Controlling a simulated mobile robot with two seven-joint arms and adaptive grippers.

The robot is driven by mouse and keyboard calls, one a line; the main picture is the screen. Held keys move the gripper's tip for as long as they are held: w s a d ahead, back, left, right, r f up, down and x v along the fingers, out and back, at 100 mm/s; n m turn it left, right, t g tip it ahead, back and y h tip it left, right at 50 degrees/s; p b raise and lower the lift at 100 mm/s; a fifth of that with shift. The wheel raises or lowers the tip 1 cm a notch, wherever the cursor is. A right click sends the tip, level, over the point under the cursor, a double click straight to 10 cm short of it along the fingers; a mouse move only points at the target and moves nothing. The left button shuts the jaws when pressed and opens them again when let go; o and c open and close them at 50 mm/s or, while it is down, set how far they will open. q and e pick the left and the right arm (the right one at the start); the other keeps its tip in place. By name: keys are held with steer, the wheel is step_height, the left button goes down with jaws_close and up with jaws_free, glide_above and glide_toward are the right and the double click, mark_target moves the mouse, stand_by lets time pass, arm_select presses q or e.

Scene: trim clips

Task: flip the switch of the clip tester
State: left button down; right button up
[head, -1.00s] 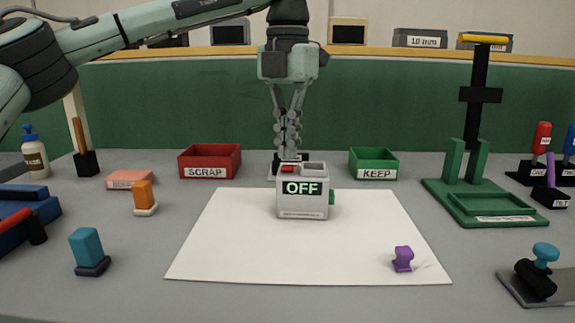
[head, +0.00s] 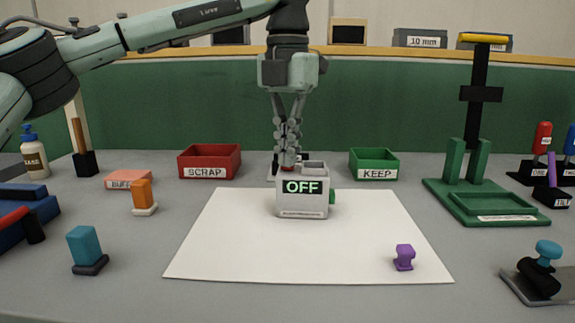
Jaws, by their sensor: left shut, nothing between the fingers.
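The clip tester (head: 303,205) is a pale grey box at the back middle of the white sheet. Its front display (head: 302,187) reads OFF in light letters on black. A green part (head: 332,197) sticks out of its right side. My left gripper (head: 288,163) points straight down over the top left of the tester. It is shut and empty, with its fingertips at or just above the tester's top, where a red switch showed earlier. The fingertips now hide that switch; I cannot tell whether they touch it. My right gripper is not in view.
A red SCRAP bin (head: 209,165) and a green KEEP bin (head: 374,165) stand behind on either side. A purple clip (head: 404,257) lies on the white sheet (head: 230,250). A green press stand (head: 485,205) is at right. Teal (head: 84,245) and orange (head: 142,195) clips stand at left.

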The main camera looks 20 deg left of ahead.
arm_select(q)
steer(key=shift+f, duration=0.4)
step_height(320, 180, up, 5)
steer(key=p, duration=0.4)
steer(key=shift+r+p, duration=0.65)
steer(key=shift+r, duration=0.4)
